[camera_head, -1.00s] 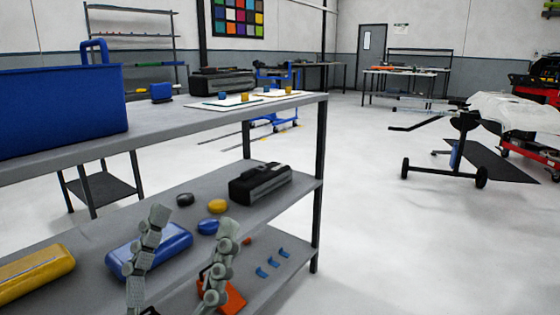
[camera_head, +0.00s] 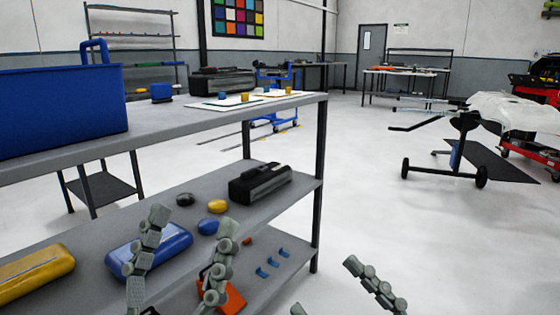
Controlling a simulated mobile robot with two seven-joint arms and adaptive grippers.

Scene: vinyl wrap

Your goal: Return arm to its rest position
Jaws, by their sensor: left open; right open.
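My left gripper (camera_head: 193,220) points upward at the bottom of the head view, with its two grey fingers spread apart. Nothing is between the fingertips. It shows in front of the lower shelf, and its left finger overlaps a blue rounded case (camera_head: 176,243) in the picture. Whether it touches the case I cannot tell. My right gripper (camera_head: 324,285) shows at the bottom edge right of the shelf. One finger is clear over the floor and only the tip of the other shows. It is open and looks empty. The rest of both arms is out of frame.
The grey shelving unit (camera_head: 290,108) fills the left, with a blue bin (camera_head: 60,112) on top. A yellow case (camera_head: 35,275) and a black case (camera_head: 260,182) lie on its lower shelf. The floor (camera_head: 400,230) to the right is open. A wheeled stand (camera_head: 455,170) is farther back.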

